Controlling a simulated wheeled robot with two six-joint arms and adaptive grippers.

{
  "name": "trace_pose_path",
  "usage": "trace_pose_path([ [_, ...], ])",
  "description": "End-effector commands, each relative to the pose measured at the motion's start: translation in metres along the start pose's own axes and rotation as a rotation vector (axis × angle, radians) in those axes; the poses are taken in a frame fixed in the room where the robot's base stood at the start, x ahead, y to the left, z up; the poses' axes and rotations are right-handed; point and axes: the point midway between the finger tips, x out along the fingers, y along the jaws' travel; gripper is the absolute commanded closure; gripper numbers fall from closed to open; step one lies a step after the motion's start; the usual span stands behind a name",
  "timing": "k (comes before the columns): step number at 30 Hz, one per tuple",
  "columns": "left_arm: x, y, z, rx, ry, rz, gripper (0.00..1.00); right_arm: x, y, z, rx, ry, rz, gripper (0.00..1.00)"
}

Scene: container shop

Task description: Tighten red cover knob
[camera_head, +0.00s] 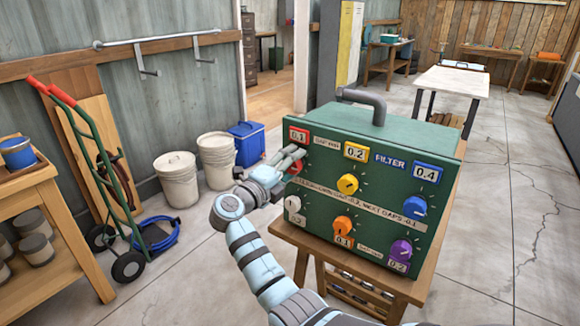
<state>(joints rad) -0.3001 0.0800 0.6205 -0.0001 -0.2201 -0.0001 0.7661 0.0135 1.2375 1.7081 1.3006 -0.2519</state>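A green metal box (383,163) with a grey top handle stands on a wooden table, its knob panel facing me. The red knob (296,168) is at the panel's upper left, below a red-framed 0.1 label (299,135). A yellow knob (347,184) and a blue knob (414,207) are to the right. White (292,204), orange (342,224) and purple (401,250) knobs form the lower row.
The box's wooden table (420,285) has a little bare top in front. At left are white buckets (176,180), a blue cooler (247,143), a green hand truck (95,165) and a wooden shelf (60,245). Concrete floor is clear at right.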

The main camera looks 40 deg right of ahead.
Motion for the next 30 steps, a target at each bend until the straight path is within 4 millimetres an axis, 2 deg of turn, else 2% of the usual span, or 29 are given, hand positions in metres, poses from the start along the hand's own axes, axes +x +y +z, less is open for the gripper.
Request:
trace_pose_path([
  [5,0.000,-0.001,0.001,0.000,-0.001,-0.002,0.44,-0.002,0.001,-0.001,-0.001,0.001,0.000,0.44],
  [8,0.000,-0.001,0.001,0.000,-0.001,-0.001,0.44,-0.015,0.002,0.001,-0.001,-0.001,0.003,0.44],
  [15,0.000,0.000,0.000,0.000,-0.001,0.000,0.44,-0.081,0.002,0.002,-0.001,-0.003,0.005,0.44],
  [18,0.000,0.000,0.000,0.000,0.000,0.000,0.44,-0.103,0.002,0.002,-0.002,-0.002,0.005,0.44],
  [21,0.000,0.000,0.000,0.000,0.000,0.000,0.44,-0.117,0.001,0.002,-0.001,-0.002,0.002,0.44],
  [30,0.000,0.000,0.000,0.000,0.000,0.000,0.44,-0.121,0.001,0.002,-0.001,-0.002,0.000,0.44],
])
